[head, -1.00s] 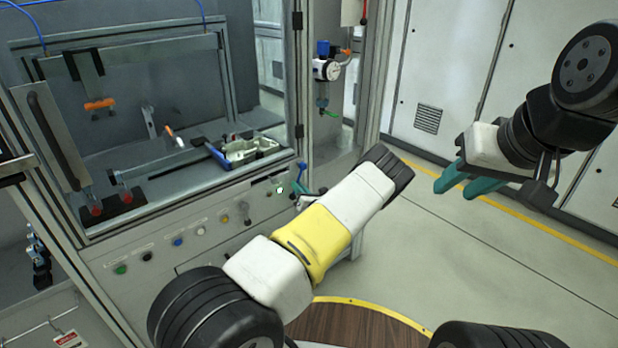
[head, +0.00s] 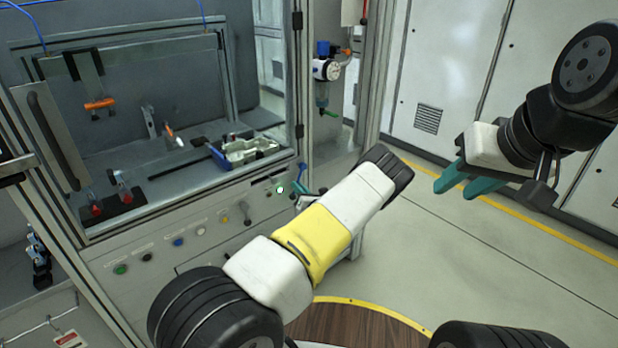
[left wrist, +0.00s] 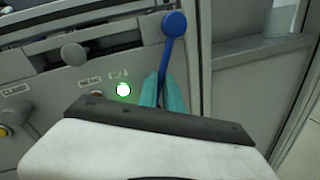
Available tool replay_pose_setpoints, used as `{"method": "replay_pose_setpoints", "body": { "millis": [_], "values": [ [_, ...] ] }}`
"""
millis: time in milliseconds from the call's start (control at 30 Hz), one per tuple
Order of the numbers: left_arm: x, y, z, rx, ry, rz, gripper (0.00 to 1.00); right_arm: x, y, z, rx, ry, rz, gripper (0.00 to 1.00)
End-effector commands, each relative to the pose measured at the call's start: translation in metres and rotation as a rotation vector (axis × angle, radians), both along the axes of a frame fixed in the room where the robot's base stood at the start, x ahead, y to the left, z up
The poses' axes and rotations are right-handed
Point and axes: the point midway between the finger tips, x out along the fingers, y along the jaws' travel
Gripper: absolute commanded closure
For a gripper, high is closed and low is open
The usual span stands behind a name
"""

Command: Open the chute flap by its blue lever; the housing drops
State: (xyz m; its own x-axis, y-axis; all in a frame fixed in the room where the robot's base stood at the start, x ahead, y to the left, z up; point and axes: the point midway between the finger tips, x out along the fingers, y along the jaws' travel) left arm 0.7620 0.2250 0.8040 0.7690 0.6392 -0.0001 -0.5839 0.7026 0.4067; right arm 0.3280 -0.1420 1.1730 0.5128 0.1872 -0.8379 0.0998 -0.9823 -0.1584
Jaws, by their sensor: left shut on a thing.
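The blue lever (left wrist: 173,26) has a round knob and a thin shaft, and it stands tilted slightly right in the left wrist view. My left gripper (left wrist: 165,92) has its teal fingers shut on the lower shaft. In the head view my left gripper (head: 303,193) is at the cabinet's front right corner, partly hidden by my own forearm. A pale grey housing (head: 250,148) sits in a blue-edged holder inside the cabinet. I cannot make out the chute flap. My right gripper (head: 462,182) is open and empty, out over the floor at right.
A lit green-white button (left wrist: 123,90) is just left of the lever. A row of buttons runs along the cabinet front (head: 185,235). Red-based clamps (head: 122,188) stand inside at left. A pressure gauge (head: 327,70) is on the post. The floor at right is clear.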

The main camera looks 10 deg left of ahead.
Motion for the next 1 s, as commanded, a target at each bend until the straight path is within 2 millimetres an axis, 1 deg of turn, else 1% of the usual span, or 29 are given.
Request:
{"method": "replay_pose_setpoints", "body": {
  "millis": [633, 1000],
  "values": [
    [0.001, -0.0017, -0.0012, -0.011, -0.012, -0.001, 1.0, 0.0, 0.0, 0.0, 0.0, 0.0, 0.0, 0.64],
    [0.0084, -0.0075, -0.005, -0.088, -0.113, -0.003, 1.0, 0.0, 0.0, 0.0, 0.0, 0.0, 0.0, 0.64]
  ]
}}
